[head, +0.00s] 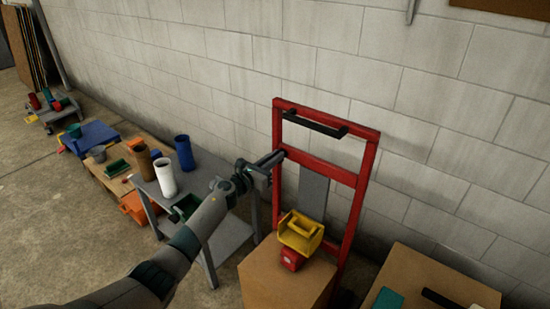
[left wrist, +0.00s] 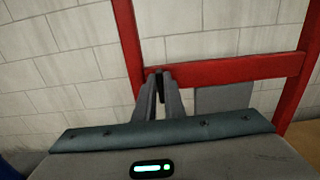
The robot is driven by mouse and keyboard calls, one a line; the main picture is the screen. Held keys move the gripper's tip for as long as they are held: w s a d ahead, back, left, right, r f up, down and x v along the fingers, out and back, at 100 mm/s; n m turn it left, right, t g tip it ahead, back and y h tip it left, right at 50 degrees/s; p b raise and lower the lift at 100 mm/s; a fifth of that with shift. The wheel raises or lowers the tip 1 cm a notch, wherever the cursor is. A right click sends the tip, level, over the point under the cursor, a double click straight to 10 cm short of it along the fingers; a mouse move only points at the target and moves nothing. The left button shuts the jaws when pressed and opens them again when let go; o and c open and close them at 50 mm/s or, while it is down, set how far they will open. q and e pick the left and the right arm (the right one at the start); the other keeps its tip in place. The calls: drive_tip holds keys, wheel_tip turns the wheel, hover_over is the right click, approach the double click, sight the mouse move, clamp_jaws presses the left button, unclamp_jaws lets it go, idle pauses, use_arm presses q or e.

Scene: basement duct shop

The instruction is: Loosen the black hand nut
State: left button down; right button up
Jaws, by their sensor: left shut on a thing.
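The black hand nut (left wrist: 160,88) shows in the left wrist view as a small dark piece between my fingertips, in front of the red frame. My left gripper (head: 279,157) reaches from the left to the left end of the red frame's crossbar (head: 325,167). In the left wrist view my left gripper (left wrist: 160,76) is shut on the nut, and its fingers cover most of it. In the head view the nut is too small and too covered to make out clearly. My right gripper is not in view.
The red upright frame (head: 363,195) stands against a block wall and has a black handle bar (head: 315,123). A cardboard box (head: 283,283) with a yellow bin (head: 300,233) stands in front. A grey table (head: 228,237) with a white cylinder (head: 165,178) is at the left.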

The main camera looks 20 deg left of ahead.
use_arm(q)
drive_tip(key=shift+n, duration=0.4)
drive_tip(key=shift+w+a+f+n, duration=0.1)
drive_tip(key=shift+a+f+n, duration=0.15)
drive_tip(key=shift+n, duration=2.6)
drive_tip(key=shift+w+a+f+n, duration=0.1)
drive_tip(key=shift+a+f+n, duration=0.15)
drive_tip(key=shift+n, duration=2.55)
drive_tip(key=shift+a+f+n, duration=0.15)
drive_tip(key=shift+f+n, duration=0.1)
drive_tip(key=shift+n, duration=2.6)
drive_tip(key=c, duration=1.8)
unclamp_jaws()
drive_tip(key=shift+c, duration=0.2)
